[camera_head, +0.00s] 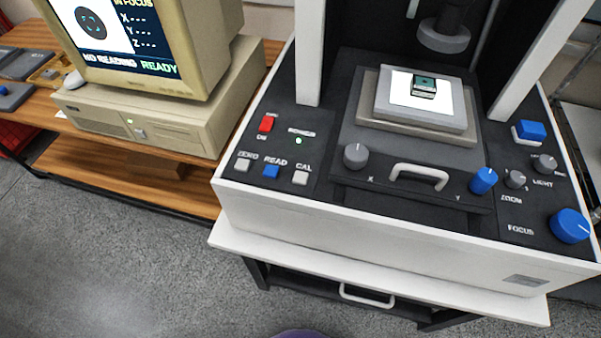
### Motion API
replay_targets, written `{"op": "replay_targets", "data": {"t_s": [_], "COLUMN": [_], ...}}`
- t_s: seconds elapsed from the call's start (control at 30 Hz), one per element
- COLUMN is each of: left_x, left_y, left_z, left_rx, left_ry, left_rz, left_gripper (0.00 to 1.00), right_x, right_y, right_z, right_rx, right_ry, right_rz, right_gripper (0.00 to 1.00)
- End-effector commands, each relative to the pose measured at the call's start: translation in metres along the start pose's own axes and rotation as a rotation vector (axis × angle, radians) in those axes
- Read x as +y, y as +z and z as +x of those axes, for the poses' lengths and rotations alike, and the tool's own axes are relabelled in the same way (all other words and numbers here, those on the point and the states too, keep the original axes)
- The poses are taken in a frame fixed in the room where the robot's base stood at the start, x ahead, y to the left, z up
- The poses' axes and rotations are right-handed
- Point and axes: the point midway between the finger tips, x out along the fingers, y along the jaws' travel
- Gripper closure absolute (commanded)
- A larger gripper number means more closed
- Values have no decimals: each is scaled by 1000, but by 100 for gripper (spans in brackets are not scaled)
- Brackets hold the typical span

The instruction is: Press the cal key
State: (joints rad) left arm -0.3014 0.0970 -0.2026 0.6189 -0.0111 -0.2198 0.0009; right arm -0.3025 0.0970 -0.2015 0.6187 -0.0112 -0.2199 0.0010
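Nothing covers the cal key. Neither of my grippers shows in the head view.
Right of the keys are a grey knob (355,156), a white handle (418,176) and a blue knob (483,180). A red switch (266,124) lies behind the keys. A lit stage (385,108) holds a small part. A computer monitor (150,45) stands left, reading READY.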

Motion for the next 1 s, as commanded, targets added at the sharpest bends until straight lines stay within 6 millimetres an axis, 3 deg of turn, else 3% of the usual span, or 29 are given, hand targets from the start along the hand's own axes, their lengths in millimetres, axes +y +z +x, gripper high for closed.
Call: {"op": "replay_targets", "data": {"t_s": [0.03, 0.07, 0.37, 1.0], "left_x": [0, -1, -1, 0], "left_y": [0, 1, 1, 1], "left_z": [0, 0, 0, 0], "left_rx": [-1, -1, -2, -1], "left_ry": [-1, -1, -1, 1], "left_rz": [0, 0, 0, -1], "left_gripper": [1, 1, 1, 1], "right_x": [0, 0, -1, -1], "right_y": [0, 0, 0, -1], "right_z": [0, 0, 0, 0], "right_rx": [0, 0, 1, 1], "right_ry": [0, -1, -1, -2], "right_rz": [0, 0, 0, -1], "right_gripper": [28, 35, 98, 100]}}
